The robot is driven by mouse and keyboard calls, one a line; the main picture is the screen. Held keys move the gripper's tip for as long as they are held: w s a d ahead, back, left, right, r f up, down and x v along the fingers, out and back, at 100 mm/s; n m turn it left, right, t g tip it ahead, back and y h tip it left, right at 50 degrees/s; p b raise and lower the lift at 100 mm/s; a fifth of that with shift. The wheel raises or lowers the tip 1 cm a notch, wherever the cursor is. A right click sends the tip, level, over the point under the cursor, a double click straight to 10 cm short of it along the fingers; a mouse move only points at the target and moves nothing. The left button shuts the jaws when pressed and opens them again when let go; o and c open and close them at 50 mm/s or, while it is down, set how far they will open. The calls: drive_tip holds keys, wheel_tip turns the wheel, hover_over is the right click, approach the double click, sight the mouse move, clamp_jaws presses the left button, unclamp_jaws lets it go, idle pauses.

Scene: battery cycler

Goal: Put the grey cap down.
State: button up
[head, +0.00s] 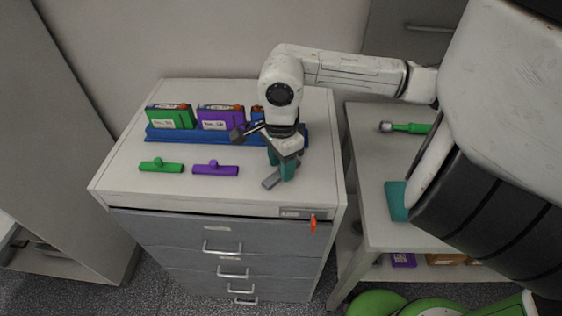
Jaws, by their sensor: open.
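The grey cap (271,182) is on the white cabinet top (130,185), near its front right, in line with the green and purple caps. It appears to rest on the surface, lying at a slant. My gripper (284,176) points down right at the cap, with its teal fingers open. The fingers and wrist hide part of the cap, so I cannot tell whether a finger still touches it.
A green cap (161,166) and a purple cap (215,169) lie to the left. Behind them a blue rack (170,135) holds a green pack (170,118), a purple pack (220,119) and a partly hidden third one. A side table (375,165) stands right, bearing a green-handled tool (408,128).

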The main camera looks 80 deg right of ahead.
wheel_tip(320, 180, up, 12)
drive_tip(key=b, duration=0.1)
drive_tip(key=shift+r, duration=0.2)
idle(0.3)
idle(0.5)
